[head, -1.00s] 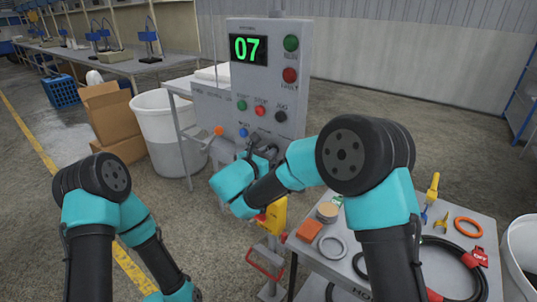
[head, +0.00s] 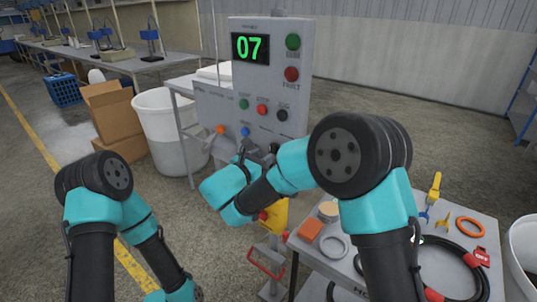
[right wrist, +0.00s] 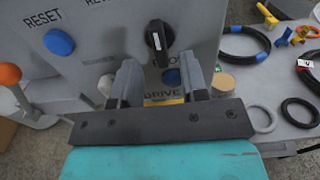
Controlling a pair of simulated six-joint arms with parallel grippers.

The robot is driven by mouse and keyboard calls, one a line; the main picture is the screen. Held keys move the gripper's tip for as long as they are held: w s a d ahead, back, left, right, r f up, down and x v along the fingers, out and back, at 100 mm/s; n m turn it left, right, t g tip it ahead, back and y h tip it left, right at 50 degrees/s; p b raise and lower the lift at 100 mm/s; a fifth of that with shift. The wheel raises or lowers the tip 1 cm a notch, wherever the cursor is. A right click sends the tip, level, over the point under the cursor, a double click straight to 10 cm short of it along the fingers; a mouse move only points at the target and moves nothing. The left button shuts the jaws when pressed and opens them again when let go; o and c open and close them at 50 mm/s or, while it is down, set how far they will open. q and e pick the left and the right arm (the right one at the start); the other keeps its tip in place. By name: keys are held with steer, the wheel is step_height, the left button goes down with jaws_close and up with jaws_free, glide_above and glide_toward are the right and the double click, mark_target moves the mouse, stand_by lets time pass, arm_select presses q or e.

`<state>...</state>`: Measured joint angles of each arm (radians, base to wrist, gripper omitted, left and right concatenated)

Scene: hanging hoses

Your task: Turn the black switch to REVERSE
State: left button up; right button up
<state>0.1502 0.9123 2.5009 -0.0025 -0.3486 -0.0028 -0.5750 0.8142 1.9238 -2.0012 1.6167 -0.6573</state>
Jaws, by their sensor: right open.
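The black switch (right wrist: 158,42) is a knob with a white line, on the grey control panel (right wrist: 220,14) in the right wrist view. Its white line stands close to upright. The lettering around it is partly cut off or covered; "DRIVE" reads below it. My right gripper (right wrist: 163,72) is open and empty, its two fingers pointing at the panel just below the knob, one to each side.
A blue RESET button (right wrist: 58,42) and an orange-tipped lever (right wrist: 10,74) are left of the switch. A small table (head: 338,270) with rings and hoses stands at the lower right. The display (head: 250,48) reads 07.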

steer(key=v, duration=1.3)
steer(key=shift+s+a, duration=0.15)
steer(key=shift+s, duration=0.1)
